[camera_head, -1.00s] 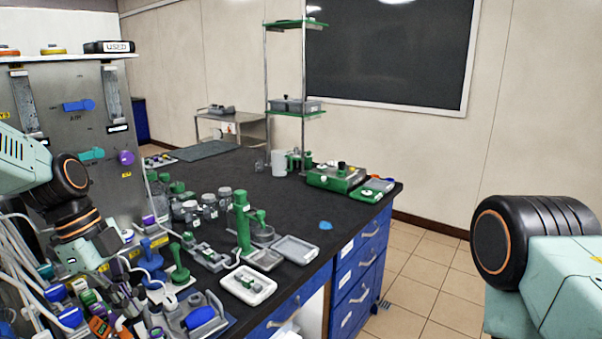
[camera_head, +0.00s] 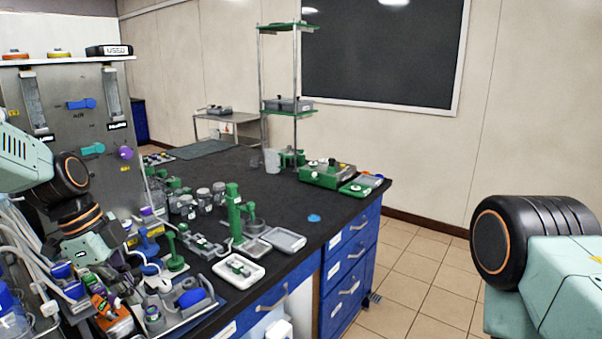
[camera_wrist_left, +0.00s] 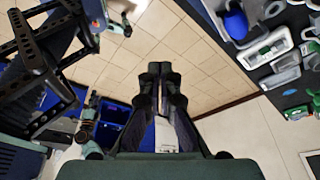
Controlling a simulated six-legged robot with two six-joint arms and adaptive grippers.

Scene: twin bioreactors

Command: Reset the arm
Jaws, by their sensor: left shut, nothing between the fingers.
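My left arm (camera_head: 68,178) comes in from the left in the head view, bent downward in front of the steel panel. Its gripper end is hard to make out there among the cluttered tubes and fittings. In the left wrist view my left gripper (camera_wrist_left: 160,72) is shut and empty. Its dark fingertips meet, with tiled floor behind them. My right arm (camera_head: 530,240) shows as a black joint and pale teal link at the right edge. My right gripper is out of view.
A black bench (camera_head: 288,191) with blue drawers (camera_head: 350,256) fills the middle. It carries a green stand (camera_head: 234,212), grey bottles and trays. A steel panel (camera_head: 75,130) stands at left. Tiled floor (camera_head: 425,262) is open between bench and right arm.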

